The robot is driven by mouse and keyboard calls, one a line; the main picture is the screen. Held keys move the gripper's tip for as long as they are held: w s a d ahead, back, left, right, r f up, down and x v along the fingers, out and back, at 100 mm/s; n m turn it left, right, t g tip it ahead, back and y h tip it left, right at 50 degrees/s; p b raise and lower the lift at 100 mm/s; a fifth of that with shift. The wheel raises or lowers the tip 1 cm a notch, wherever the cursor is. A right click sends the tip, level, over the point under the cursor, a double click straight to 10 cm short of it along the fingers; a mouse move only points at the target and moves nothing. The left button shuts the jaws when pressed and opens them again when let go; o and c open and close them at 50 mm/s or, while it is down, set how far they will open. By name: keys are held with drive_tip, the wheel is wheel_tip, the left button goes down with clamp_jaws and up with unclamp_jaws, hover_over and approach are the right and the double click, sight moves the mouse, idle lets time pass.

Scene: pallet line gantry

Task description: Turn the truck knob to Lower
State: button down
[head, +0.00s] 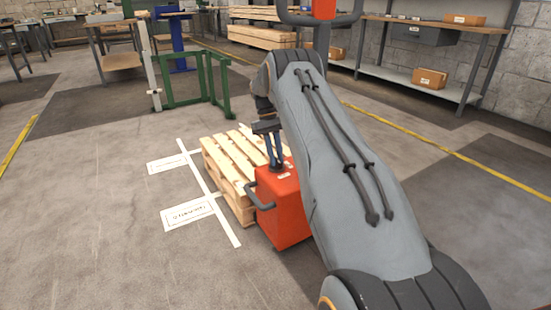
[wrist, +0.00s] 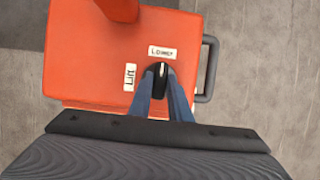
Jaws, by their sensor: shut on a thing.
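The orange truck (head: 287,208) stands beside a wooden pallet in the head view. Its flat orange top (wrist: 90,50) fills much of the wrist view. A small black knob (wrist: 158,82) with a white pointer mark sits on this top. The mark points up in the picture, toward the label "Lower" (wrist: 162,53). The label "Lift" (wrist: 130,77) is to the knob's left. My gripper (wrist: 161,75) is shut on the knob, one blue finger on each side. In the head view my gripper (head: 276,166) reaches down to the truck's top; the knob cannot be made out there.
The wooden pallet (head: 222,168) lies at the truck's left. A dark handle (head: 258,197) sticks out from the truck's side. A green frame (head: 196,90) stands behind the pallet. White tape and floor signs (head: 188,212) mark the open floor at left.

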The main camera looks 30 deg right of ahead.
idle(0.3)
drive_tip(key=c, duration=1.6)
unclamp_jaws()
drive_tip(key=shift+c, duration=0.2)
drive_tip(key=v, duration=0.7)
drive_tip(key=shift+r+p, duration=0.4)
drive_tip(key=shift+w, duration=0.15)
